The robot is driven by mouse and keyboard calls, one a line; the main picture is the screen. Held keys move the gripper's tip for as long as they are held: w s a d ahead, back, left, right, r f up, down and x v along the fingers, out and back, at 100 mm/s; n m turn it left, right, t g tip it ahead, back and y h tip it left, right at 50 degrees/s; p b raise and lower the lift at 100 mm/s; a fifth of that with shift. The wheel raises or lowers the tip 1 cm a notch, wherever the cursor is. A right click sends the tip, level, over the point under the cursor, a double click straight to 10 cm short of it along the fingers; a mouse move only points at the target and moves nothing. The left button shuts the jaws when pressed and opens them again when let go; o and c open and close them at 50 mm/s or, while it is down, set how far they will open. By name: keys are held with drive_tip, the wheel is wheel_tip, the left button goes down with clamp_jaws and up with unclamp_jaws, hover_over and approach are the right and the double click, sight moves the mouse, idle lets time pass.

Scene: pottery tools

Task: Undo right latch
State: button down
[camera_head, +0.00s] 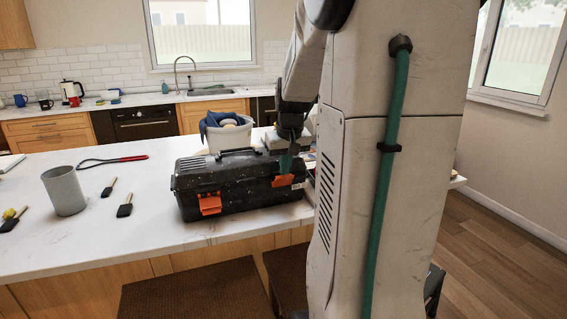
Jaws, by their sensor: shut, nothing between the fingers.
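A black toolbox (240,186), speckled and scuffed, stands closed on the white countertop with its handle (236,152) on top. Its right latch (283,181) is orange and sits on the front face near the right end. The left latch (209,203) is also orange and lies on the front face near the left end. My gripper (286,165) points down right at the right latch, with its teal fingertips shut and empty. The fingertips overlap the top of this latch in the picture. I cannot tell whether they touch it, or whether it is fastened.
A white bucket (228,137) with blue cloth stands behind the toolbox. Stools (195,291) stand in front.

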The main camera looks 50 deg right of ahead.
drive_tip(key=s+a+r, duration=0.2)
drive_tip(key=s+r, duration=0.1)
drive_tip(key=r, duration=0.3)
drive_tip(key=shift+s+a+r, duration=0.2)
drive_tip(key=shift+s, duration=0.15)
idle(0.8)
idle(0.7)
drive_tip(key=s+a+f+n, duration=0.1)
drive_tip(key=s+a+n, duration=0.1)
drive_tip(key=a, duration=0.8)
drive_tip(key=s+a+f+n+y, duration=0.1)
drive_tip(key=s+a, duration=0.4)
drive_tip(key=a, duration=0.5)
drive_tip(key=s+a+f+n+g, duration=0.1)
drive_tip(key=s+a+f+n, duration=0.1)
drive_tip(key=a, duration=0.8)
drive_tip(key=shift+s+a+f+n+y, duration=0.15)
drive_tip(key=shift+s+f+n+y, duration=0.15)
drive_tip(key=shift+s+n, duration=0.65)
